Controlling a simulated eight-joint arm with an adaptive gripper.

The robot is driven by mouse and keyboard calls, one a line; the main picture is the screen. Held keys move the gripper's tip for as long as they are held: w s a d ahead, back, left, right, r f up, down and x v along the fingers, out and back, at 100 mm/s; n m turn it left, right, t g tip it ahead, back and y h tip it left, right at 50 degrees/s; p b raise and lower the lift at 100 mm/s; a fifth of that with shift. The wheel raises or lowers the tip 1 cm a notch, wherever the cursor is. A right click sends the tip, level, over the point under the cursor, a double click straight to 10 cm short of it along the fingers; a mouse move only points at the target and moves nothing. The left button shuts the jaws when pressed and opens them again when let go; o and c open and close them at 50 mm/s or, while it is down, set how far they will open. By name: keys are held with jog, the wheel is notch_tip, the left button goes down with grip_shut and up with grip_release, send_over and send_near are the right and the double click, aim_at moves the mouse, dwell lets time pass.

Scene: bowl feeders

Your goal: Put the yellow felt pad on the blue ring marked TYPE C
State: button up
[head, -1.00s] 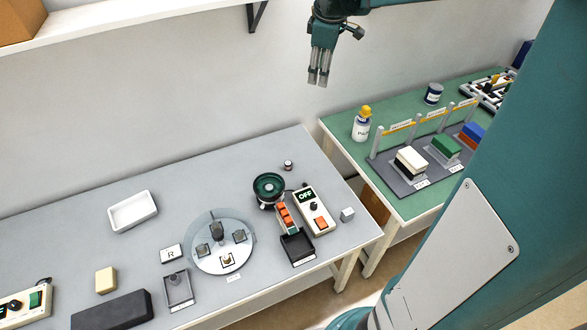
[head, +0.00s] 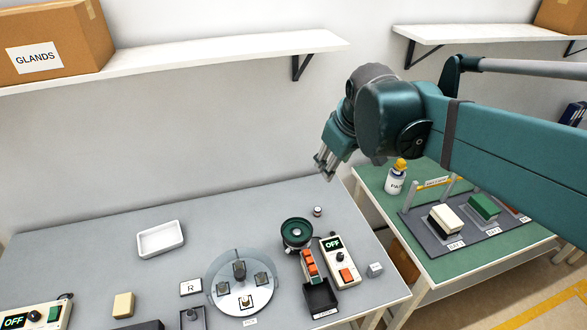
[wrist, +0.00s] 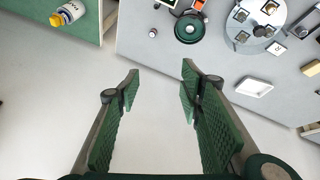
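I cannot make out a yellow felt pad or a blue ring marked TYPE C in either view. A plain pale yellow block (head: 123,305) lies on the grey table at the lower left; I cannot tell that it is felt. My gripper (head: 325,172) is in the air above the back right of the grey table, tilted down to the left. In the wrist view its two fingers (wrist: 160,75) are wide apart with nothing between them. My arm hides part of the green table at the right.
The grey table (head: 90,250) holds a white tray (head: 161,239), a round disc station (head: 222,298), a green bowl feeder (head: 297,218), an OFF control box (head: 341,270) and a small grey cube (head: 375,270). A yellow-capped bottle (head: 395,183) and block rack (head: 425,238) stand on the green table.

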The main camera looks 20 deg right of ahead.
jog(key=s+a+f+m+t, duration=0.1)
jog(key=s+a+f+m, duration=0.3)
jog(key=s, duration=0.8)
jog(key=shift+s+a+f+t+y, duration=0.15)
jog(key=shift+a+f+t+y, duration=0.25)
jog(key=shift+a+f, duration=1.05)
